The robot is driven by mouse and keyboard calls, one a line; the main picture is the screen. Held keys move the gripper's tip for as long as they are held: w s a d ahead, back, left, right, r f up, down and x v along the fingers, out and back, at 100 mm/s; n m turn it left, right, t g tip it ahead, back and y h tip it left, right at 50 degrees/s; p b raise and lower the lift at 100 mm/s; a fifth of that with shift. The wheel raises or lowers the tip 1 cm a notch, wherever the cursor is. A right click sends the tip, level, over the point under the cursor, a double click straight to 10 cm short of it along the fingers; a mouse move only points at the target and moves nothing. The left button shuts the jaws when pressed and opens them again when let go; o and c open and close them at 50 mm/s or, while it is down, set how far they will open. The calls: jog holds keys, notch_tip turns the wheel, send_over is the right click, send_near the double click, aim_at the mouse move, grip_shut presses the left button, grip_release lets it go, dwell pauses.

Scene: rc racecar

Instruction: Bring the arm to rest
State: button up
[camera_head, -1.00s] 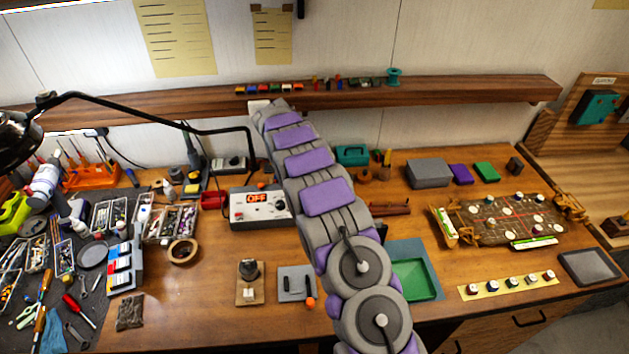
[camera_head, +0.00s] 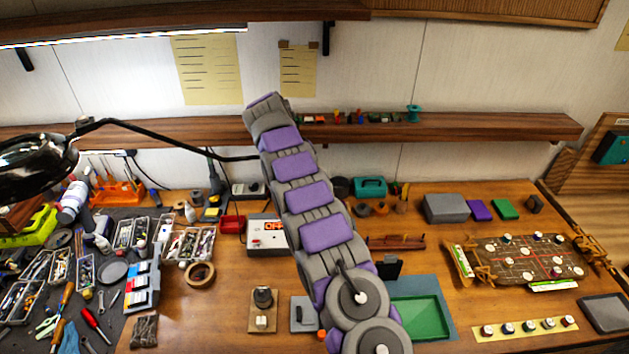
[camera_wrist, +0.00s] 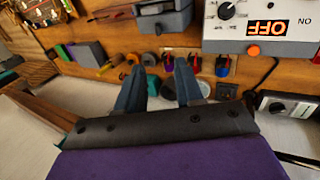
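My arm (camera_head: 308,194) rises from the bottom of the head view and leans up and left over the workbench. Its far end covers part of the wall shelf there, and the gripper fingers are hidden in that view. In the wrist view my gripper (camera_wrist: 158,68) shows two dark blue-grey fingers standing apart. Nothing is held between them; bench items show in the gap behind. The wrist view looks at the bench upside down.
The wooden shelf (camera_head: 480,125) runs along the wall close to the arm's end. A black lamp arm (camera_head: 170,138) reaches in from the left. The control box reading OFF (camera_head: 268,247) stands beside my arm. A green tray (camera_head: 420,318) and a board (camera_head: 525,262) lie right.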

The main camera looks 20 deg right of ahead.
jog(key=shift+a+r, duration=0.25)
jog(key=shift+r, duration=0.2)
jog(key=s+a+r+n+y+b, duration=0.15)
jog(key=s+r, duration=0.25)
jog(key=s, duration=0.6)
jog(key=s+a+r+n+b, duration=0.15)
jog(key=s+r, duration=0.25)
jog(key=s, duration=0.6)
jog(key=s+a+f+y+b, duration=0.1)
jog(key=s+a+f, duration=0.1)
jog(key=s, duration=0.9)
jog(key=s+a+f+y+b, duration=0.1)
jog(key=s+f, duration=0.4)
jog(key=s, duration=0.6)
jog(key=s+a+f+y+b, duration=0.1)
jog(key=s+a+f+b, duration=0.1)
jog(key=s, duration=0.9)
jog(key=shift+a+f+b, duration=0.35)
jog(key=shift+f+b, duration=0.1)
jog(key=shift+f, duration=0.4)
